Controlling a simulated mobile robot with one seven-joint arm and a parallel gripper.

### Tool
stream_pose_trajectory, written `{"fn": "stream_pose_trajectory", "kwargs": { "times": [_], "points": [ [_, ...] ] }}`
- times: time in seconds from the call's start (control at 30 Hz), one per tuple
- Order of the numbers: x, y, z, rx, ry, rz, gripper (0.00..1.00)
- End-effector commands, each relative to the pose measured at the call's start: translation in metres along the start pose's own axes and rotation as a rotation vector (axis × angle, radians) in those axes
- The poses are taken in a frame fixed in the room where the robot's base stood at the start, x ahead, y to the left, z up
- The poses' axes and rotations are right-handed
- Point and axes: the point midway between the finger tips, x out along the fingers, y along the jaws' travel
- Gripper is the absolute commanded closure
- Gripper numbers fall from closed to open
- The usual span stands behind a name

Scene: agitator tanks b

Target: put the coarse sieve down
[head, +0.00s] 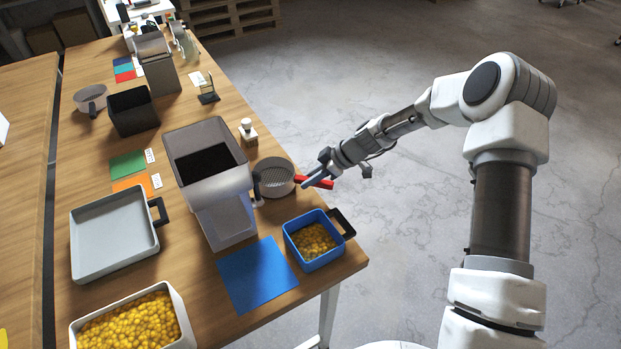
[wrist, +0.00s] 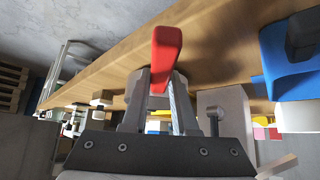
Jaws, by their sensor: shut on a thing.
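The coarse sieve (head: 273,177) is a round grey sieve with a mesh bottom and a red handle (head: 318,183). It is at the table's right edge, close to the right side of the large grey tank (head: 216,205). My gripper (head: 310,177) is shut on the red handle from the right, beyond the table edge. In the wrist view the red handle (wrist: 165,55) sits between the two fingers, and the grey sieve body behind is mostly hidden. I cannot tell whether the sieve touches the tabletop.
A blue bin (head: 325,265) of yellow balls stands at the front right corner, beside a blue mat (head: 257,275). A grey tray (head: 105,235) and a white bin (head: 175,300) of yellow balls are left. A white-topped stamp-like object (head: 247,130) stands behind the sieve.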

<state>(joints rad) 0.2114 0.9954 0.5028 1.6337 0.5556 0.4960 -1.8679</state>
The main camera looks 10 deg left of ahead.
Motion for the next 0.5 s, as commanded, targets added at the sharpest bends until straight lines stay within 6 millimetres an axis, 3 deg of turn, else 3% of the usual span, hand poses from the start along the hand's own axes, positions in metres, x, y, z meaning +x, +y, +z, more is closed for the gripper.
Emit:
{"fn": "stream_pose_trajectory", "kwargs": {
  "times": [0.47,0.5],
  "points": [
    [0.0080,0.0001,0.0065,-0.001,0.001,0.000,1.00],
    [0.0067,0.0000,0.0057,0.000,0.000,0.000,0.66]
  ]
}}
